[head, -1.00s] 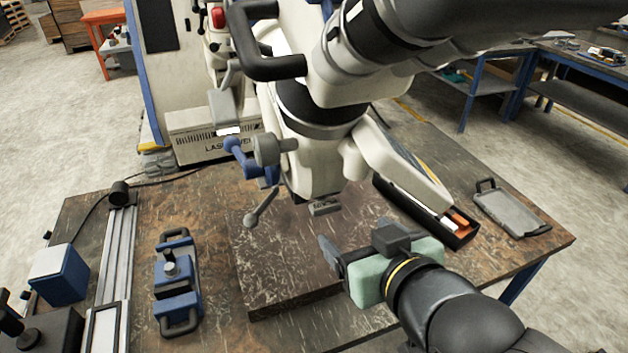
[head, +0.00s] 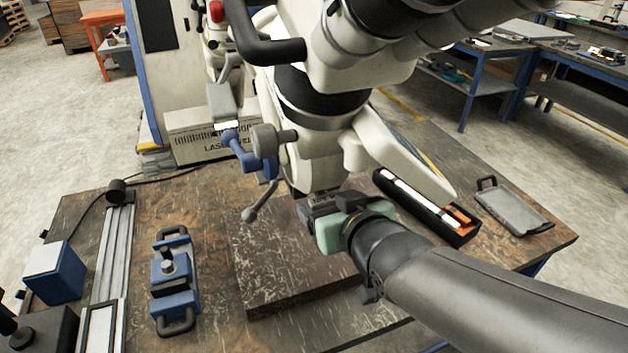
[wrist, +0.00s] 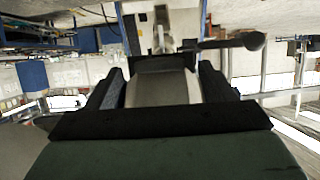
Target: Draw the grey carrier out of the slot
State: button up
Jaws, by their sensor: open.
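My gripper (head: 318,208), with its pale green body, is just under the head of the white microscope (head: 318,165). In the wrist view its two dark fingers (wrist: 161,84) stand apart, one on each side of a grey block that appears to be the grey carrier (wrist: 163,88). A gap shows beside the carrier at the left finger; contact at the right is unclear. In the head view my fingers and the microscope mostly hide the carrier. The slot itself is hidden from both views.
A blue clamp-like fixture (head: 172,280) and a metal rail (head: 110,260) stand on the left of the bench. A black tray (head: 465,236) with white and orange items and a grey handled tray (head: 512,210) lie right. A lever (head: 262,204) hangs left of my gripper.

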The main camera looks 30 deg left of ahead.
jog(key=c, duration=1.1)
jog(key=shift+o, duration=0.2)
jog(key=shift+s+d, duration=0.1)
jog(key=s+d+b, duration=0.4)
jog(key=s+d, duration=0.3)
jog(key=d, duration=0.2)
jog(key=shift+d, duration=0.25)
dwell(1.1)
dwell(0.6)
